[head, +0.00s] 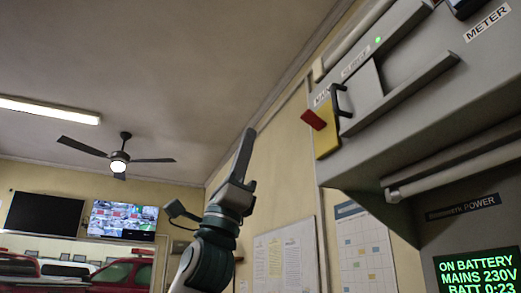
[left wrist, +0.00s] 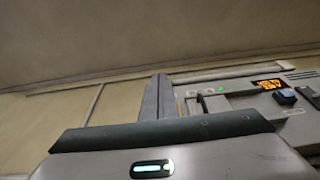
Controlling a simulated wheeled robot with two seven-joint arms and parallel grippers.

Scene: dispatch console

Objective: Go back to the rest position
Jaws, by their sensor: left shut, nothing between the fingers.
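My left gripper (head: 247,140) points up in the middle of the head view, with its fingers together and nothing held. It is left of the grey overhead console (head: 415,125) and apart from it in the picture. In the left wrist view the shut fingers (left wrist: 159,90) stand upright in front of the wall and console. The console carries a yellow plate (head: 327,140) with a red tab (head: 313,120), a black handle (head: 341,100) and a lit green lamp (head: 378,40). My right gripper is not in view.
A green-lettered screen (head: 478,272) reads ON BATTERY, MAINS 230V, BATT 0:23. A white tube (head: 455,167) runs under the console. Papers (head: 285,258) and a calendar (head: 362,248) hang on the wall. A ceiling fan (head: 119,157) is far left. Open air lies left of the gripper.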

